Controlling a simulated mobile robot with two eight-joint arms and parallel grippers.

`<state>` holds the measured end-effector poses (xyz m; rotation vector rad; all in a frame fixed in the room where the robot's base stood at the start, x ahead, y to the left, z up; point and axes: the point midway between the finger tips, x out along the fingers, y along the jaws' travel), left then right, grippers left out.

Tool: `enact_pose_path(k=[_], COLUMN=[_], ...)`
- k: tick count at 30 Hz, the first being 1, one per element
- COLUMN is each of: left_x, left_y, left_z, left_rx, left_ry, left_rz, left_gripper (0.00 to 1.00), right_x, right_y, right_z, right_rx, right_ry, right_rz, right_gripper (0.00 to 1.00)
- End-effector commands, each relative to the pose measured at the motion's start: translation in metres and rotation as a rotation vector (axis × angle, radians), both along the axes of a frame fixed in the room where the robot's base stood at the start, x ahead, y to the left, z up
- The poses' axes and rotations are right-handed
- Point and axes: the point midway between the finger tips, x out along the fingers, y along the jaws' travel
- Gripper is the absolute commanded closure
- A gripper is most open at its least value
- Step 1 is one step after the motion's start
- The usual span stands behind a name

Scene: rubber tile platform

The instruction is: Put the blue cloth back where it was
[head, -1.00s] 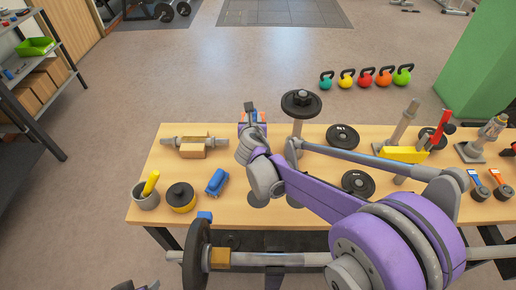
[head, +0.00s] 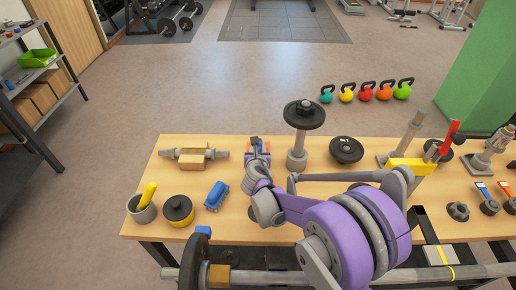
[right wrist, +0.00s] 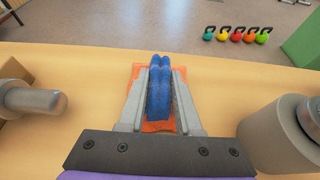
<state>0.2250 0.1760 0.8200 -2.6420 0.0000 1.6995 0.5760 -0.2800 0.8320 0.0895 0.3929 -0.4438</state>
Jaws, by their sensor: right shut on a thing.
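My right gripper (head: 257,148) is over the back middle of the wooden bench (head: 150,225). In the right wrist view its two fingers (right wrist: 160,100) are shut on the blue cloth (right wrist: 160,88), a folded, upright blue bundle. An orange flat thing (right wrist: 138,76) lies under or just behind the cloth and fingers. I cannot tell whether the cloth touches it. In the head view the cloth is mostly hidden by the gripper. My left gripper is not in view.
A grey post with a black disc (head: 304,115) stands close right of the gripper. A short dumbbell bar on a wooden block (head: 192,158) is to the left. A blue brush (head: 216,195), a black-and-yellow roll (head: 178,211) and a grey cup (head: 142,209) stand front left.

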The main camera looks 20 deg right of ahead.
Motion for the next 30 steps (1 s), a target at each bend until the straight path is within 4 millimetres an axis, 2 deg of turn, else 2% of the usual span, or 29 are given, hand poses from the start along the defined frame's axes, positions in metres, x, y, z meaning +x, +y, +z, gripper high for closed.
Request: enact_pose_path(k=[7, 8, 12, 22, 26, 30], left_x=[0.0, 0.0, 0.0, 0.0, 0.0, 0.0], left_y=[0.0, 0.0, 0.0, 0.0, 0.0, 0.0], left_z=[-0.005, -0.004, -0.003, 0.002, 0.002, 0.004], left_rx=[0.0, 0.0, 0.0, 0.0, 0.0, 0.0], left_ry=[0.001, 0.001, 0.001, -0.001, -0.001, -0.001], left_rz=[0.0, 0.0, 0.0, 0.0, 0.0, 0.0], left_gripper=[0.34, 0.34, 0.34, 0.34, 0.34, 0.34], right_x=[0.0, 0.0, 0.0, 0.0, -0.017, -0.043], right_y=[0.0, 0.0, 0.0, 0.0, 0.009, 0.022], right_z=[-0.005, -0.003, -0.003, 0.003, 0.009, 0.021], right_rx=[0.0, 0.0, 0.0, 0.0, 0.0, 0.0], right_ry=[0.0, 0.0, 0.0, 0.0, 0.0, 0.0], right_rz=[0.0, 0.0, 0.0, 0.0, 0.003, 0.003], right_gripper=[1.0, 0.62, 0.37, 0.37, 0.37, 0.37])
